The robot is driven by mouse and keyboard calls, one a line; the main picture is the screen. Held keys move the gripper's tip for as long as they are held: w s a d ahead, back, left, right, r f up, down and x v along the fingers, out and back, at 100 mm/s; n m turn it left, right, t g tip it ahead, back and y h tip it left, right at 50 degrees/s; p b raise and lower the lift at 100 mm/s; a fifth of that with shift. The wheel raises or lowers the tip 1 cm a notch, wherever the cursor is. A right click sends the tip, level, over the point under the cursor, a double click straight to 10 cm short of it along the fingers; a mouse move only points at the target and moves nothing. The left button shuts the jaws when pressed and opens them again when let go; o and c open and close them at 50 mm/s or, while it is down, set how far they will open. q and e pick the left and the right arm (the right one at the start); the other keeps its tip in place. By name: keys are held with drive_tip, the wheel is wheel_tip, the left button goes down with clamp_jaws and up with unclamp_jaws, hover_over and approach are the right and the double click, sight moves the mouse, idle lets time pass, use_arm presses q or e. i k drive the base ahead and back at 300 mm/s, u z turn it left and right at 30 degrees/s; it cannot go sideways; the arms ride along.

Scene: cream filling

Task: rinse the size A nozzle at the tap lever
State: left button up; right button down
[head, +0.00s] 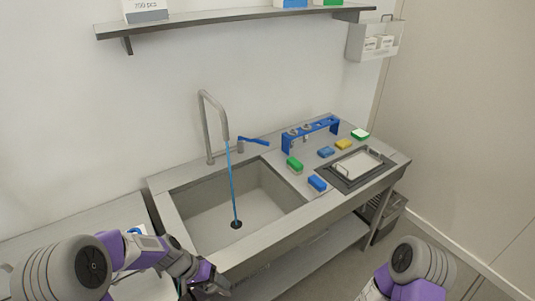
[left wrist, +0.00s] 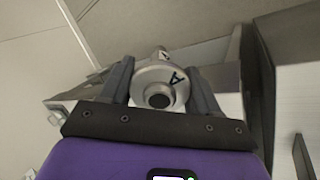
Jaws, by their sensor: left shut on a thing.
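My left gripper (head: 215,284) is low in the head view, in front of the sink's front edge. In the left wrist view its two fingers (left wrist: 161,88) are shut on a pale round nozzle (left wrist: 146,76) marked with a dark letter A. The nozzle's round dark opening faces that camera. The tap (head: 206,125) stands behind the sink, with its blue lever (head: 254,141) sticking out to the right. A thin blue stream of water (head: 232,182) runs from the spout down to the drain. The nozzle is apart from the stream. My right gripper is out of view.
The sink basin (head: 268,200) is otherwise empty. Right of it are a blue rack (head: 320,127), several coloured sponge-like blocks (head: 317,183) and a tray (head: 356,164) with handles. A shelf (head: 220,22) runs along the wall above the tap.

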sight(264, 143)
drive_tip(key=z, duration=1.9)
drive_tip(key=i, duration=2.3)
drive_tip(key=u, duration=2.75)
